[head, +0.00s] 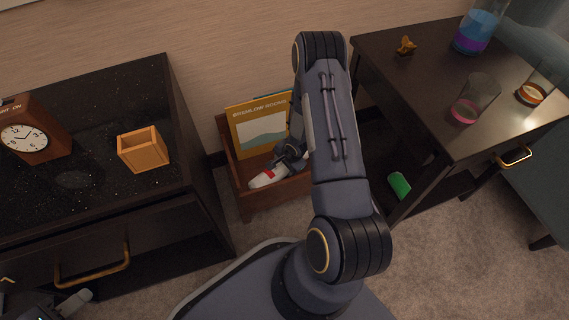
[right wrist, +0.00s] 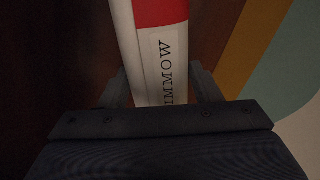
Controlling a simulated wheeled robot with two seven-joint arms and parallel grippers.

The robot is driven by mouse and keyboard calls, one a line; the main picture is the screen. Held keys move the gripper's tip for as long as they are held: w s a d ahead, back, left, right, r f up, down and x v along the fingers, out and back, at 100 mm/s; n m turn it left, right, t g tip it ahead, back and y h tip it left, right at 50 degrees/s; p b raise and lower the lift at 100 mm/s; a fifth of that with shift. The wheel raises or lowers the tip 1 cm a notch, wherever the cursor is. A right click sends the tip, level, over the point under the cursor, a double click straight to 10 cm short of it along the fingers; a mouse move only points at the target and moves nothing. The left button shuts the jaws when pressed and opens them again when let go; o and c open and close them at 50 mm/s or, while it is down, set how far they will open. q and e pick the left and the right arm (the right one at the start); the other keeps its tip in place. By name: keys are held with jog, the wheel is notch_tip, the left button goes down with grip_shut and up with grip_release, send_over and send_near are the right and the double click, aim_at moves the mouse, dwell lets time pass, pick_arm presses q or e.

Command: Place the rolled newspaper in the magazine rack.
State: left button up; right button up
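The rolled newspaper (head: 264,179) is white with a red band. It lies tilted inside the wooden magazine rack (head: 247,207), in front of an upright yellow magazine. My right gripper (head: 291,156) is at the rack, partly covered by my own arm. In the right wrist view, its two fingers stand on either side of the newspaper (right wrist: 148,50), apparently touching it. Printed letters show on the roll there. The newspaper's far end is hidden in the head view. Only a part of my left gripper (head: 72,303) shows at the bottom left, so its opening is unclear.
A black cabinet (head: 85,100) with a clock (head: 38,130) and a wooden box (head: 143,150) stands left of the rack. A dark table (head: 425,70) with glasses stands right. A green object (head: 399,185) is low under the table. Carpet lies in front.

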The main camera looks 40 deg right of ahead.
jog(key=o, duration=0.3)
jog(key=shift+r, duration=0.1)
jog(key=s+a+r+n+p, duration=0.1)
jog(key=s+r+n+p, duration=0.1)
jog(key=r, duration=0.9)
jog(key=s+a+r+n+t+p, duration=0.1)
jog(key=a+r+n+p, duration=0.1)
jog(key=r, duration=0.9)
jog(key=s+a+r+n+p, duration=0.1)
jog(key=s+r+n+p, duration=0.1)
jog(key=r, duration=1)
jog(key=s+a+r+n+y, duration=0.1)
jog(key=s+a+r+n, duration=0.2)
jog(key=s+a, duration=0.1)
jog(key=s+a+r+n+y, duration=0.1)
jog(key=s+a+r+n, duration=0.2)
jog(key=s, duration=0.3)
jog(key=s+a+r+n+t+y, duration=0.1)
jog(key=s+a+r+n, duration=0.2)
jog(key=s+a+r, duration=0.1)
jog(key=shift+s+a+r, duration=0.4)
jog(key=shift+r, duration=0.05)
jog(key=shift+r, duration=0.1)
